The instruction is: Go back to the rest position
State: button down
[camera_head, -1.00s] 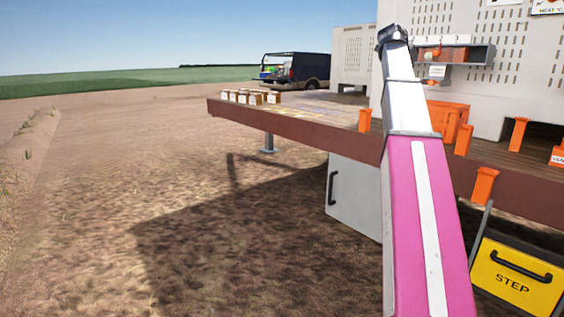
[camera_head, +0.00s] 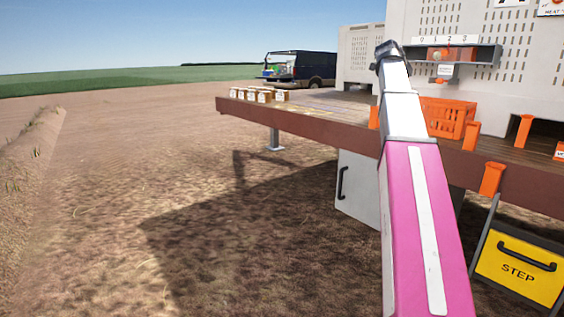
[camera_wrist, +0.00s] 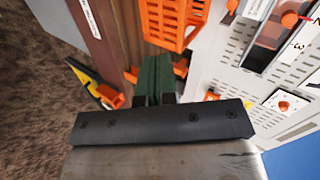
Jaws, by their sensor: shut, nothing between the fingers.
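My arm rises in front of the deck in the head view, with its pink and grey links on the right of centre. Its dark far end (camera_head: 388,52) is raised near the pale perforated panel; the fingers are too small to tell there. In the wrist view my gripper (camera_wrist: 155,76) shows as two dark fingers close together beyond a black bar. It is shut and holds nothing. Beyond it are the deck edge and orange posts; I cannot tell the distance.
The brown-edged deck (camera_head: 300,127) carries an orange crate (camera_head: 449,117), several small boxes (camera_head: 258,94) and orange posts (camera_head: 491,179). A yellow step (camera_head: 518,270) and grey cabinet (camera_head: 357,187) stand below. A dark vehicle (camera_head: 300,67) is behind. Open ground lies left.

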jog(key=s+a+f+n+g+y, duration=0.15)
jog(key=a+f+n, duration=0.25)
jog(key=f, duration=0.9)
jog(key=s+a+f+n+y, duration=0.2)
jog(key=a+f+n, duration=0.3)
jog(key=f, duration=0.8)
jog(key=s+a+f+n+g+y, duration=0.1)
jog(key=a+f+n, duration=0.3)
jog(key=f, duration=0.8)
jog(key=s+a+f+n+g+y, duration=0.1)
jog(key=s+a+f+n, duration=0.3)
jog(key=s+f, duration=0.4)
jog(key=s+a+f+n+g+y, duration=0.1)
jog(key=s+a+f+n, duration=0.3)
jog(key=s+f, duration=0.4)
jog(key=s+a+f+n+g+y, duration=0.2)
jog(key=s+a+f+n, duration=0.3)
jog(key=f, duration=0.8)
jog(key=s+a, duration=0.1)
jog(key=s, duration=0.2)
jog(key=shift+a+g, duration=0.15)
jog(key=shift+g, duration=0.2)
